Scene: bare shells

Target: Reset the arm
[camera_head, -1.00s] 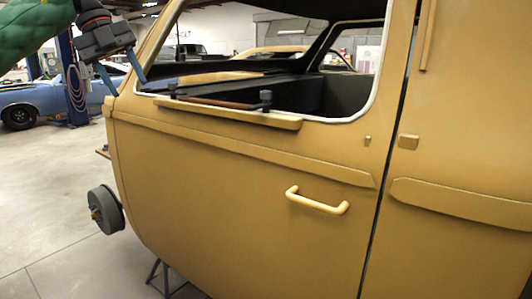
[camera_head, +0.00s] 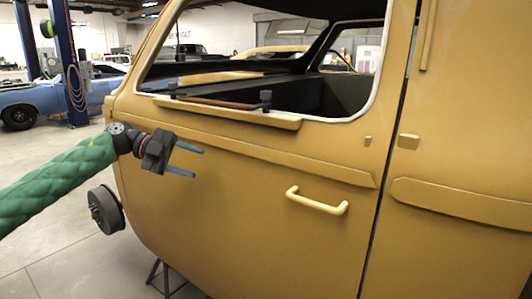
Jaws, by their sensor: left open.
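My left arm, in a green quilted sleeve (camera_head: 60,182), comes in from the left in the head view. Its gripper (camera_head: 190,162) is open, with two blue fingers apart and pointing right. Nothing is between the fingers. It is in front of the yellow vehicle's side panel (camera_head: 240,215), below the window and left of the yellow door handle (camera_head: 317,201). I cannot tell how far the fingertips are from the panel. My right gripper is not in view.
A ledge with a brown strip and dark knobs (camera_head: 228,107) sits below the open window. A wheel hub (camera_head: 105,210) sticks out at lower left. A blue car (camera_head: 45,98) and a blue lift post (camera_head: 66,60) stand behind. Grey floor (camera_head: 55,255) is clear at lower left.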

